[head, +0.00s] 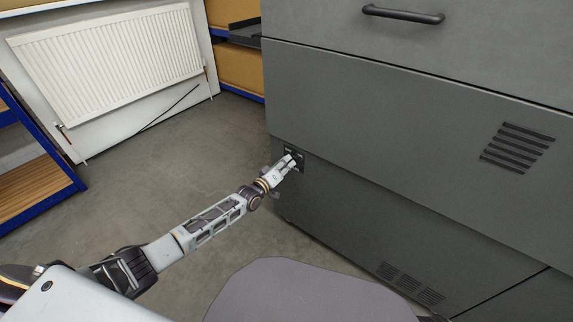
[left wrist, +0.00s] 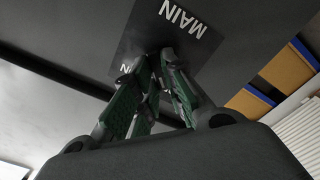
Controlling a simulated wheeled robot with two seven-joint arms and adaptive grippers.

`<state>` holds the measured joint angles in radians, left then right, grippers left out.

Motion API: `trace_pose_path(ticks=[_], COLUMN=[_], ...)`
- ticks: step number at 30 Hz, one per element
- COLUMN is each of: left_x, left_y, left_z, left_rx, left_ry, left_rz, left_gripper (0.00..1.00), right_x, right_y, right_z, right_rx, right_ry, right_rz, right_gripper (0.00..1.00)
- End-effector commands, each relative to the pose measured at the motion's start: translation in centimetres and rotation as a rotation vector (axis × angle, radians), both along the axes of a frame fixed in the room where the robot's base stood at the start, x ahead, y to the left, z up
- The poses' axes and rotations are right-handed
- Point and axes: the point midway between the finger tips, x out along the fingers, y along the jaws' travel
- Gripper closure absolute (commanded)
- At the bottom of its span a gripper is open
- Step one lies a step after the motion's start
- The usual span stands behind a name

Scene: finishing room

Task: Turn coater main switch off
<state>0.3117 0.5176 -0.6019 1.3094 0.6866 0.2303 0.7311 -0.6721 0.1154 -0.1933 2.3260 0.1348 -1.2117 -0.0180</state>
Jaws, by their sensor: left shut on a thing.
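The grey coater cabinet (head: 380,130) fills the right of the head view. Its main switch plate (head: 289,151) is a small dark panel low on the left part of the cabinet front. In the left wrist view the plate (left wrist: 150,28) shows the word "MAIN" and part of another word. My left gripper (head: 292,161) reaches the plate. In the left wrist view its fingers (left wrist: 153,62) are shut on the main switch at the plate. The fingers hide the switch itself, so I cannot tell its position. My right gripper is not in view.
A white radiator (head: 110,60) hangs on the wall at the back left. A blue-framed shelf (head: 40,180) stands at the left edge. Another shelf with brown boxes (head: 238,70) is behind the cabinet. The floor (head: 170,150) between them is clear.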

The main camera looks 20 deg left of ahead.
Motion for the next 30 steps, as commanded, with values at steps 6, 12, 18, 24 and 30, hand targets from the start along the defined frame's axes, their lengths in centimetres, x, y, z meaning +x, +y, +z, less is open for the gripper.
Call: trace_pose_path(ticks=[6, 12, 18, 24, 30], left_x=[-0.03, -0.02, -0.01, -0.12, -0.74], left_y=[0.00, 0.01, 0.00, 0.05, 0.28], left_z=[-0.09, -0.07, -0.03, -0.04, -0.10], left_rx=[-0.002, 0.000, 0.000, 0.000, 0.000], left_ry=[0.003, 0.002, 0.001, 0.001, 0.001], left_rz=[0.001, 0.000, 0.000, 0.001, 0.000], left_gripper=[1.00, 0.66, 0.66, 0.66, 0.66], right_x=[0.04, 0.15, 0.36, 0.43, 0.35], right_y=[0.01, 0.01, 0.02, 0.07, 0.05], right_z=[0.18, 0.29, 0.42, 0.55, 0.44], right_rx=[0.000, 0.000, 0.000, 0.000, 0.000], right_ry=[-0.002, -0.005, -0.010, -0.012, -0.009], right_rz=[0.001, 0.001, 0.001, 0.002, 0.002], right_gripper=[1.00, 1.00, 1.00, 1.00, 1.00])
